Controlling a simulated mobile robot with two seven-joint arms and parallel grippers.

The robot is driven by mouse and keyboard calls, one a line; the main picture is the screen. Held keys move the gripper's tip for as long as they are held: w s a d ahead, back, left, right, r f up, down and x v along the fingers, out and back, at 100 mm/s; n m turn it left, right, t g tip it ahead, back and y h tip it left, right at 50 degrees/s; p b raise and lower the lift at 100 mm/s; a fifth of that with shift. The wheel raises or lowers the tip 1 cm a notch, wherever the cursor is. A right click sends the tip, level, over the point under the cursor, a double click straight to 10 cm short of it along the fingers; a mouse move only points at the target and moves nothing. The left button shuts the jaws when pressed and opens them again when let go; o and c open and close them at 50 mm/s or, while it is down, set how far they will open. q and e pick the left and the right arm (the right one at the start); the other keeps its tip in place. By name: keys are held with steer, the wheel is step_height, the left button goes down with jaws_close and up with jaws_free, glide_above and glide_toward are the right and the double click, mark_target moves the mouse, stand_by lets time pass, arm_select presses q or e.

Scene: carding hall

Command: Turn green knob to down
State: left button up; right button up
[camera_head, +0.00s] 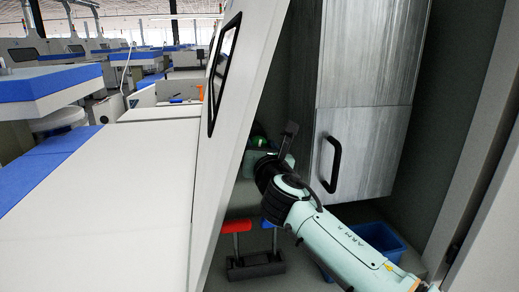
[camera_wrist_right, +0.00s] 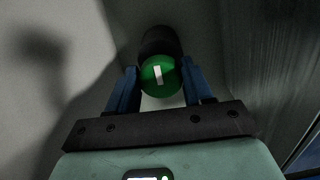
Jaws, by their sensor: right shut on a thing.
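The green knob (camera_wrist_right: 153,84) is round and sits in front of a dark cylindrical base in the right wrist view. A white bar mark on its face stands close to upright in that picture. My right gripper (camera_wrist_right: 159,76) has one blue finger on each side of the knob and is shut on it. In the head view the knob (camera_head: 259,141) is a small green patch behind my right gripper (camera_head: 262,149), mostly hidden by it and in shadow. My left gripper is not in view.
A pale panel with a dark window (camera_head: 222,75) stands close to the left of my right arm. A metal cabinet with a black handle (camera_head: 334,165) is to the right. A blue bin (camera_head: 385,240) and a red-handled item (camera_head: 237,226) are below.

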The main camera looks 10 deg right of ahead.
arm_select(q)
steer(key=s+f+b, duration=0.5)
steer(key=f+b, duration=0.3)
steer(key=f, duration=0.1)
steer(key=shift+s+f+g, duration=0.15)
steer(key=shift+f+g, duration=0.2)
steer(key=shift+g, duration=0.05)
arm_select(e)
steer(key=shift+f+m, duration=0.15)
steer(key=shift+m, duration=5.5)
steer(key=shift+f+m, duration=0.15)
steer(key=shift+m, duration=5.45)
steer(key=shift+f+m, duration=0.15)
steer(key=shift+m, duration=5.5)
steer(key=o, duration=1)
